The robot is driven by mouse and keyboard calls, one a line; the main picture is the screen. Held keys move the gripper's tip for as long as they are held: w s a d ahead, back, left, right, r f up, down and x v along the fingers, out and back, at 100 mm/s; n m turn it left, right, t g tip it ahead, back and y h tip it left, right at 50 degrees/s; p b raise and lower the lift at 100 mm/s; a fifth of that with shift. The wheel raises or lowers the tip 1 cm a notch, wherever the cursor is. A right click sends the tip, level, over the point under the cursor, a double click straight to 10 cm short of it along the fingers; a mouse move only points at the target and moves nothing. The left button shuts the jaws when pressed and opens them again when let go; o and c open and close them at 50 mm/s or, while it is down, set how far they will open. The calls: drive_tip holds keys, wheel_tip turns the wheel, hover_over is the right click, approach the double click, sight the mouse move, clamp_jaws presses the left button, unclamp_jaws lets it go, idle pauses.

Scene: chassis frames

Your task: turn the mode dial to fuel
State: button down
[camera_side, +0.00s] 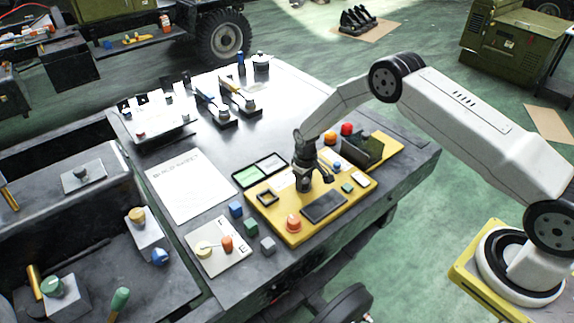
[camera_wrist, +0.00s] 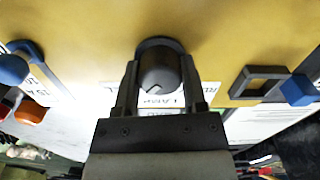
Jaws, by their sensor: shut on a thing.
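The yellow panel (camera_side: 262,216) lies on the grey workbench, with the mode dial among its parts. My gripper (camera_side: 304,184) points down over the middle of the panel and covers the dial in the side view. In the wrist view, my gripper (camera_wrist: 160,75) has one finger on each side of the dark round dial (camera_wrist: 158,62) and is shut on it. A short line marks the dial's near face. White labels (camera_wrist: 172,101) are partly hidden by the dial and fingers. Their words are too cut off to tell which one the dial points at.
A square frame (camera_side: 267,198), an orange knob (camera_side: 293,223) and a dark rectangular plate (camera_side: 324,207) are close around my gripper on the panel. Small blocks (camera_side: 250,225) lie left of the panel.

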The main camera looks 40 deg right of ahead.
sight(304, 180)
drive_tip(key=shift+m, duration=0.6)
drive_tip(key=shift+c, duration=0.7)
unclamp_jaws()
drive_tip(key=shift+r, duration=0.2)
drive_tip(key=shift+r, duration=3.75)
drive_tip(key=shift+r, duration=0.1)
